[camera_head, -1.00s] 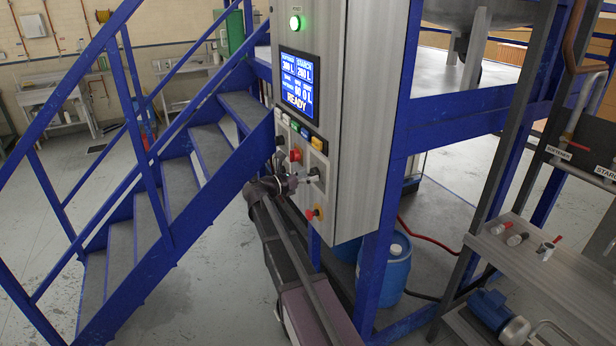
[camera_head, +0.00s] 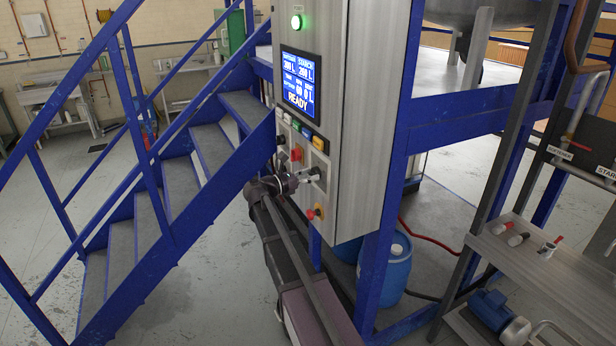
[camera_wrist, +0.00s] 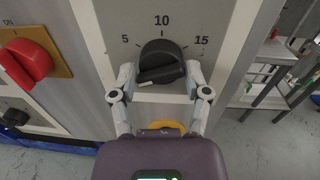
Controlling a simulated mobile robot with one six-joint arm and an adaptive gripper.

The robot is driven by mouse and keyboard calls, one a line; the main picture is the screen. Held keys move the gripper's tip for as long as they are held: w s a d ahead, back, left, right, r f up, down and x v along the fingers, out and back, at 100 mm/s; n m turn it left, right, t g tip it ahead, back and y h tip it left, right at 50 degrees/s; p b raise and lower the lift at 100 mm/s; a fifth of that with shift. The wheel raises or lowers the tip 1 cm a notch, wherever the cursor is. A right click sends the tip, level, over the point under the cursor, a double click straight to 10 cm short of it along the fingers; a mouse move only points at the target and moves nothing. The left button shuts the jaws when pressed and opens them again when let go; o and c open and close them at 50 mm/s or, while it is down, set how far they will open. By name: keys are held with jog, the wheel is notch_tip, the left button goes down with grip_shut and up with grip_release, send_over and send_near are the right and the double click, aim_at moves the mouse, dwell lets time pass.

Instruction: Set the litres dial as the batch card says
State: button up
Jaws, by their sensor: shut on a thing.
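The litres dial (camera_wrist: 162,60) is a round black knob with a raised grip bar, on a grey panel marked 5, 10 and 15. A pale line on the bar lies nearly level, slightly up to the right; I cannot tell which end points. My gripper (camera_wrist: 160,76) is shut on the dial, one fingertip on each side of it. In the head view my gripper (camera_head: 311,176) is at the lower right of the control cabinet's front, partly hiding the dial. The screen (camera_head: 298,83) shows softener 300 L, starch 200 L and READY. I cannot make out a batch card.
A red switch (camera_wrist: 24,62) and a smaller black knob (camera_wrist: 15,117) sit left of the dial. A red emergency button (camera_head: 314,212) is just below my gripper. Blue stairs (camera_head: 190,180) stand close on the left, and a blue post (camera_head: 380,220) on the right.

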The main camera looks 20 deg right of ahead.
jog(key=m, duration=0.4)
jog(key=shift+f, duration=0.1)
jog(key=m+b, duration=0.1)
jog(key=m, duration=0.4)
jog(key=shift+g, duration=0.4)
jog(key=m, duration=0.4)
jog(key=shift+h, duration=0.3)
jog(key=m, duration=0.4)
jog(key=shift+m+g, duration=0.4)
jog(key=m, duration=0.9)
jog(key=shift+m+g, duration=0.3)
jog(key=shift+g, duration=0.1)
jog(key=m+p, duration=0.1)
jog(key=m, duration=0.3)
jog(key=shift+m, duration=0.4)
jog(key=shift+m+y, duration=0.4)
jog(key=shift+m, duration=1.4)
